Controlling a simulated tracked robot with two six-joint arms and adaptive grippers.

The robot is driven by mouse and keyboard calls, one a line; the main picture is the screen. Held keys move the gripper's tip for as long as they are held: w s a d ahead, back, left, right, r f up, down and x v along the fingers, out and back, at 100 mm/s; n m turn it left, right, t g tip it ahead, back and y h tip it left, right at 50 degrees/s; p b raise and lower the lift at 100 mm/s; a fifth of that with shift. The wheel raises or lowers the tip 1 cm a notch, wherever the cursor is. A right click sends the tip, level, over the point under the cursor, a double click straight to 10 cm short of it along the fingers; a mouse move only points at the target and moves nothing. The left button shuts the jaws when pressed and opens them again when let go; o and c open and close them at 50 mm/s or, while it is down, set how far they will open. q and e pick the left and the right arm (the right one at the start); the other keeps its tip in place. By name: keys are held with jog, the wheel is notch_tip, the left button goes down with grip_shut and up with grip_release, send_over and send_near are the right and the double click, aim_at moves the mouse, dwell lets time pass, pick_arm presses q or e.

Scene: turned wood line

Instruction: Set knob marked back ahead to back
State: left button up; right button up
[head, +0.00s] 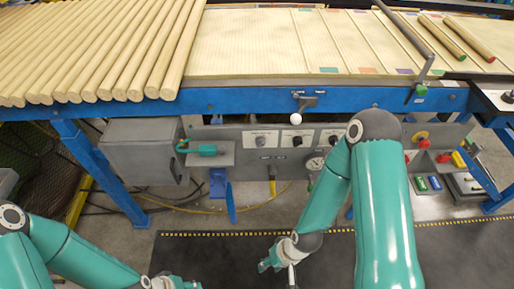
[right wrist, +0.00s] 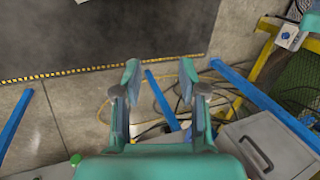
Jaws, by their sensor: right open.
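A grey control panel (head: 235,133) hangs under the blue table edge in the head view. It carries a row of three knobs under white labels: a left knob (head: 261,140), a middle knob (head: 297,140) and a right knob (head: 333,139). The label lettering is too small to read, so I cannot tell which one is marked back ahead. My right gripper (head: 270,264) is below the panel, well apart from the knobs. It is open and empty in the right wrist view (right wrist: 159,80). My left gripper (head: 175,283) shows only partly at the bottom edge.
My right arm covers part of the panel's right side. A white ball-topped lever (head: 296,118) juts out above the middle knob. A grey box (head: 145,150) hangs at left. A black mat (head: 215,255) covers the near floor.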

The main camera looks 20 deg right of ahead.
jog(key=shift+o, duration=1.8)
jog(key=shift+w+f+b, duration=0.25)
jog(key=shift+w+b, duration=0.1)
jog(key=shift+b, duration=0.05)
jog(key=m+t+h+b, duration=0.95)
jog(key=t+b, duration=0.75)
jog(key=b, duration=1.3)
send_near(260, 147)
jog(key=shift+y, duration=0.25)
jog(key=x, duration=1)
jog(key=shift+w+d+r+b, duration=0.1)
jog(key=shift+w+d+b, duration=0.1)
jog(key=shift+d+b, duration=0.1)
